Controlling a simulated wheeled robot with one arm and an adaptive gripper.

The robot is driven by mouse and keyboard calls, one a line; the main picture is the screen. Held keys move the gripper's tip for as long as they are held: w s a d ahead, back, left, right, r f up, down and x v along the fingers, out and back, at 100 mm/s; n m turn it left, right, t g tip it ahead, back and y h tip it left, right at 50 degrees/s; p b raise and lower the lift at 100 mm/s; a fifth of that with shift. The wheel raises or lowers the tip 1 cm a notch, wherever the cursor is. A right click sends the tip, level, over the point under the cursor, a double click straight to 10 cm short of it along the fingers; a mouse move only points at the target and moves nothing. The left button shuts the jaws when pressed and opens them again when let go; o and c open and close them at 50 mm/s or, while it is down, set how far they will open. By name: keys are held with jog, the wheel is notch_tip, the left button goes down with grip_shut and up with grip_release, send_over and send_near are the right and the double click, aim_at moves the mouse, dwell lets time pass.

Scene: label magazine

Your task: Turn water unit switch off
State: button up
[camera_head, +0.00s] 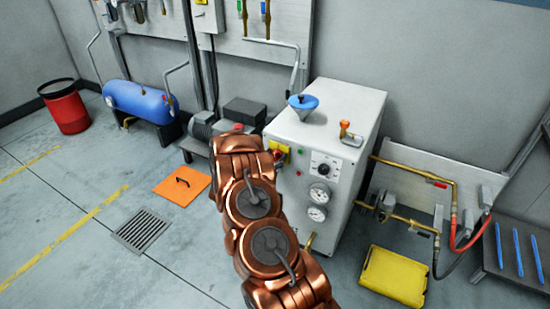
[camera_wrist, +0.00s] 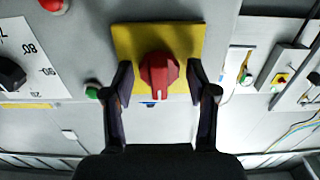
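The water unit (camera_head: 318,150) is a white cabinet with a dial, gauges and a blue funnel on top. Its switch is a red rotary knob (camera_wrist: 158,75) on a yellow plate (camera_wrist: 190,42), seen close in the wrist view. In the head view only part of the yellow plate (camera_head: 283,150) shows, and my copper-coloured arm covers the area in front of it. My gripper (camera_wrist: 157,82) is open, with one dark finger on each side of the knob. Gaps show between the fingers and the knob. The fingertips overlap the plate's lower edges in the picture; contact cannot be told.
A black dial (camera_wrist: 10,74) with a number scale and a red button (camera_wrist: 54,5) sit left of the knob in the wrist view. A small green part (camera_wrist: 92,91) is beside the left finger. Pipes and a yellow case (camera_head: 394,276) stand right of the cabinet.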

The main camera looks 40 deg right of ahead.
jog(key=shift+o, duration=0.6)
jog(key=shift+a, duration=0.1)
jog(key=v, duration=1.1)
jog(key=shift+s+a, duration=0.15)
jog(key=shift+a, duration=0.25)
